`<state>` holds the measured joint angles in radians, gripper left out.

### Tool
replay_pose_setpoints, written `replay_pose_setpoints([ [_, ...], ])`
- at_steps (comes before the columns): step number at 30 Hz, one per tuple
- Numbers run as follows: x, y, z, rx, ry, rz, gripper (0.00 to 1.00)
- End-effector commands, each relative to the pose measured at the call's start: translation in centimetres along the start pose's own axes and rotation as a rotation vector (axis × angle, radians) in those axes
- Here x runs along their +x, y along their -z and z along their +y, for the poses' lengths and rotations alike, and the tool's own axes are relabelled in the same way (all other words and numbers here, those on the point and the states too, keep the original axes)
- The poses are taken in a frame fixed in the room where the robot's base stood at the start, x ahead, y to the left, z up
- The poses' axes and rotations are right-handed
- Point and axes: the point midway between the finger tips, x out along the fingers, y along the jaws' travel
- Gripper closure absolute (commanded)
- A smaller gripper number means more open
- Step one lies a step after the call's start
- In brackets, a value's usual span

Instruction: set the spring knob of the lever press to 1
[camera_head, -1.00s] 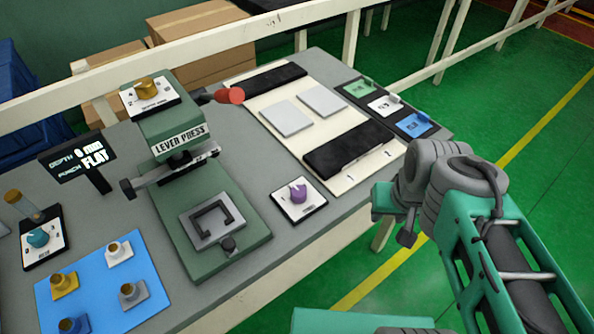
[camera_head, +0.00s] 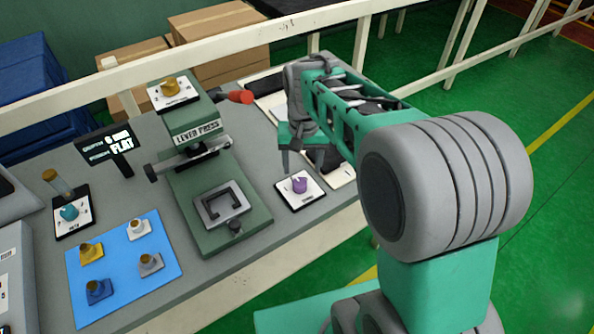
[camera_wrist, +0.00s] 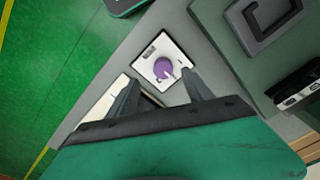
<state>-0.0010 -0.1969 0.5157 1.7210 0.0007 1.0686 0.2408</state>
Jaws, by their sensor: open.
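The green lever press (camera_head: 205,150) stands on the grey table, with a gold knob (camera_head: 170,87) on a white dial plate (camera_head: 188,94) on its top. A purple knob (camera_head: 299,185) sits on a white dial plate (camera_head: 290,199) right of the press base. A teal knob (camera_head: 69,211) is at the left. The dial lettering is too small to tell which is the spring knob. My gripper (camera_head: 301,162) is open and empty above the table near the purple knob. In the wrist view, the purple knob (camera_wrist: 163,68) shows just beyond and between the fingertips (camera_wrist: 160,80), apparently untouched.
A blue mat (camera_head: 125,255) with several small clips lies at the front left. A red-ended lever (camera_head: 240,96) sticks out right of the press top. A white rail (camera_head: 230,43) runs behind the table. Green floor (camera_head: 540,180) is clear at the right.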

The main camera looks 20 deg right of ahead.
Motion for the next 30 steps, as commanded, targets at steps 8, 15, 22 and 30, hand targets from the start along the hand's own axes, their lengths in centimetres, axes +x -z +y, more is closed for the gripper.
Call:
replay_pose_setpoints([
  [8, 2.8, 1.4, -0.5, 0.035, -0.01, -0.04, 0.41],
  [15, 7.2, 1.3, -0.4, 0.035, -0.009, -0.037, 0.41],
  [22, 8.5, 1.3, -0.4, 0.035, -0.008, -0.032, 0.41],
  [30, 8.5, 1.3, -0.4, 0.035, -0.008, -0.032, 0.51],
])
